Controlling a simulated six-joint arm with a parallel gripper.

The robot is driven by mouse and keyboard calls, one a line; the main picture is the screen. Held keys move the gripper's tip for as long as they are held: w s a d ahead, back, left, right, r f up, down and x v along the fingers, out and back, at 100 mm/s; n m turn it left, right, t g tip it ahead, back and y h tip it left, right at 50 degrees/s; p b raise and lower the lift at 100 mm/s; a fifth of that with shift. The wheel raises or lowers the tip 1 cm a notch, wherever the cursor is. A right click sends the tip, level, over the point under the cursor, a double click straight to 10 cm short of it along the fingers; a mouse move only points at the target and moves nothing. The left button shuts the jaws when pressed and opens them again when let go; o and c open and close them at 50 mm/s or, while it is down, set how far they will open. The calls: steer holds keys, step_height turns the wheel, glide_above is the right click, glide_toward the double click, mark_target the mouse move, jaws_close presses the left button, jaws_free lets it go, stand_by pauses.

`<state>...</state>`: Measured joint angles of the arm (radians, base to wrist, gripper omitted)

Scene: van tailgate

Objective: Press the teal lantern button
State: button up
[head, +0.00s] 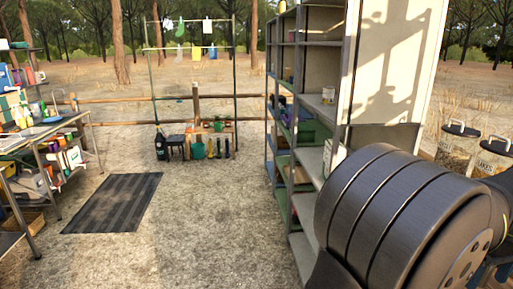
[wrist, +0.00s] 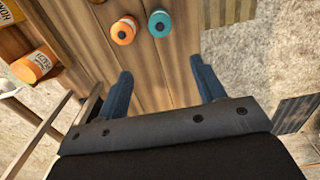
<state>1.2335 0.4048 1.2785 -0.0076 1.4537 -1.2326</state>
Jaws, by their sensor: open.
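In the wrist view a round teal button (wrist: 160,24) with a dark centre sits on a wooden plank surface near the top edge. Beside it on the left is a similar orange button (wrist: 124,31). My gripper (wrist: 161,70) is open, with its two blue fingers apart and bare wood between them. The teal button lies beyond the fingertips, apart from them. I cannot make out a lantern. My gripper and both buttons do not show in the head view.
In the wrist view an orange-labelled jar (wrist: 34,67) lies left of the planks. In the head view a metal shelf rack (head: 299,130) stands right of centre and a workbench (head: 45,135) at left. Open ground with a dark striped mat (head: 115,203) lies between them.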

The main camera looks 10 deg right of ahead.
jaws_close()
stand_by(1.4)
